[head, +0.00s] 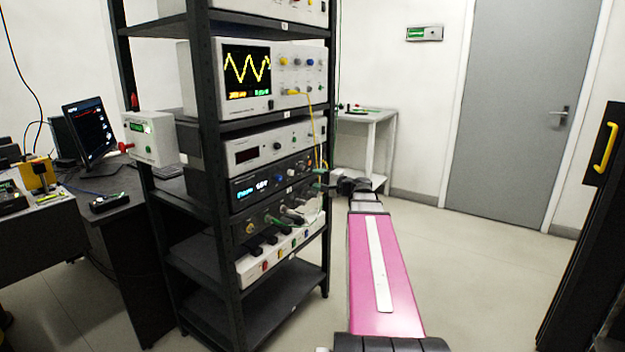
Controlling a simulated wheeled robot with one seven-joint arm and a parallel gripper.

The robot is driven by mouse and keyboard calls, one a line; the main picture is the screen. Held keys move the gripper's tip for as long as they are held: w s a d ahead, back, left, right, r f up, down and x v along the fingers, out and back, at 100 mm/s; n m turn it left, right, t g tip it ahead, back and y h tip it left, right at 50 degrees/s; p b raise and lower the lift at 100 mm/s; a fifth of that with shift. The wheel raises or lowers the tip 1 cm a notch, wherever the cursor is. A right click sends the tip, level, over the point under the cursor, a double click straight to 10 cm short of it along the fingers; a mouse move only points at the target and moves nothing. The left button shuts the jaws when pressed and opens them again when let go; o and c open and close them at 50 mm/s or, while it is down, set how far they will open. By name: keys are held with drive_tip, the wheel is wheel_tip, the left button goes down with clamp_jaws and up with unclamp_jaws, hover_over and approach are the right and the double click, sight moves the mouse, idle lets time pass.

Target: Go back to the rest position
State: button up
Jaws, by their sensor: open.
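My pink arm reaches forward from the bottom of the head view. My gripper (325,187) is at its far end, small and dark, turned left toward the right edge of the equipment rack (207,170). It is open. It is level with a dark unit with a lit display (262,184) and close to the cables at that unit's right end. I cannot tell whether the fingers touch the cables or the unit. I see nothing held between them.
The rack holds an oscilloscope (248,72) and several instruments, with a yellow cable (309,125) hanging at its front. A dark desk with a monitor (90,130) stands left. A small table (372,115) stands behind. Floor right of my arm is clear, up to a black cabinet (590,230).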

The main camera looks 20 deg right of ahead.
idle(0.4)
drive_tip(key=s+a+f+n+g+h, duration=0.1)
drive_tip(key=s+a+f+n+g, duration=0.2)
drive_tip(key=a+f, duration=0.45)
drive_tip(key=s+a+f+n+g+h, duration=0.25)
drive_tip(key=a+f+g, duration=0.25)
drive_tip(key=f, duration=0.5)
drive_tip(key=s+a+f+n+g+h, duration=0.2)
drive_tip(key=s+f+g+h, duration=0.1)
drive_tip(key=s+f, duration=0.4)
drive_tip(key=s+a+f+n+g+h, duration=0.2)
drive_tip(key=s+f+n+g+h, duration=0.1)
drive_tip(key=s+f, duration=0.5)
drive_tip(key=shift+f+h, duration=0.25)
drive_tip(key=shift+h, duration=0.5)
drive_tip(key=shift+a, duration=0.1)
